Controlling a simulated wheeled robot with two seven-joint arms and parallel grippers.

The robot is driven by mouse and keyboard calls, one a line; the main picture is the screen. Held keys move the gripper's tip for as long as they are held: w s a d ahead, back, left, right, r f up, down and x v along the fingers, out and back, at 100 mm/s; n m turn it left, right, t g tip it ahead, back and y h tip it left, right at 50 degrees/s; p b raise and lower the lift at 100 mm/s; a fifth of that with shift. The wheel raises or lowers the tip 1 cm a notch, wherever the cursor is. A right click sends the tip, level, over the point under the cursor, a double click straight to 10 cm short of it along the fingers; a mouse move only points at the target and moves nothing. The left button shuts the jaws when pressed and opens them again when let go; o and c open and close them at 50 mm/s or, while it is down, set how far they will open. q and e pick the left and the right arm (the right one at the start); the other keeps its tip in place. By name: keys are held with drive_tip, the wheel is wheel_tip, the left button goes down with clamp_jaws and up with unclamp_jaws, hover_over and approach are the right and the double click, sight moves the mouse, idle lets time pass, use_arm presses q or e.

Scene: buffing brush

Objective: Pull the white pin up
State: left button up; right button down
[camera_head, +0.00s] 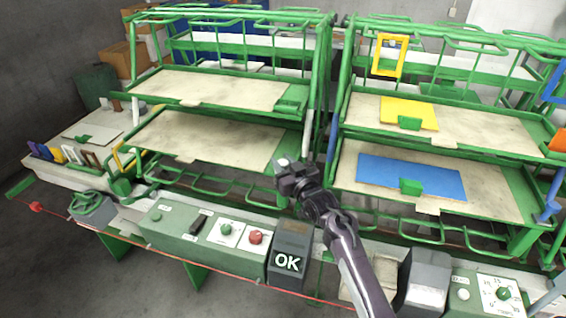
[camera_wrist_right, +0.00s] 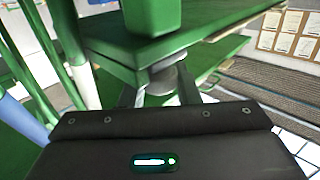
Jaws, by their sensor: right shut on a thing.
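My right gripper (camera_head: 287,170) is at the inner front corner of the left green rack, at the height of its lower shelf. A small whitish tip, which looks like the white pin (camera_head: 283,161), shows right at its fingers. In the right wrist view the gripper (camera_wrist_right: 160,92) has its two fingers on either side of a pale grey-white rounded piece (camera_wrist_right: 170,76), under a green shelf corner. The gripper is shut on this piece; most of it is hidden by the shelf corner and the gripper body. My left gripper is not in view.
The left rack's lower shelf (camera_head: 205,140) is bare. The right rack holds a blue panel (camera_head: 410,176) and a yellow panel (camera_head: 395,108). A control box (camera_head: 205,232) and an OK display (camera_head: 290,250) stand in front. Green rack posts are close to my right gripper.

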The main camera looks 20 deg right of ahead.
sight(285, 164)
wheel_tip(285, 164, up, 4)
drive_tip(key=shift+f+p, duration=0.25)
drive_tip(key=shift+p, duration=0.95)
drive_tip(key=c, duration=1.1)
unclamp_jaws()
drive_tip(key=shift+f, duration=0.1)
drive_tip(key=shift+s+d+f+b, duration=0.1)
drive_tip(key=shift+s+f+b, duration=0.05)
drive_tip(key=shift+s+b, duration=0.25)
drive_tip(key=s+d+b, duration=0.1)
drive_tip(key=s, duration=0.6)
drive_tip(key=shift+d+b, duration=0.15)
drive_tip(key=shift+b, duration=0.15)
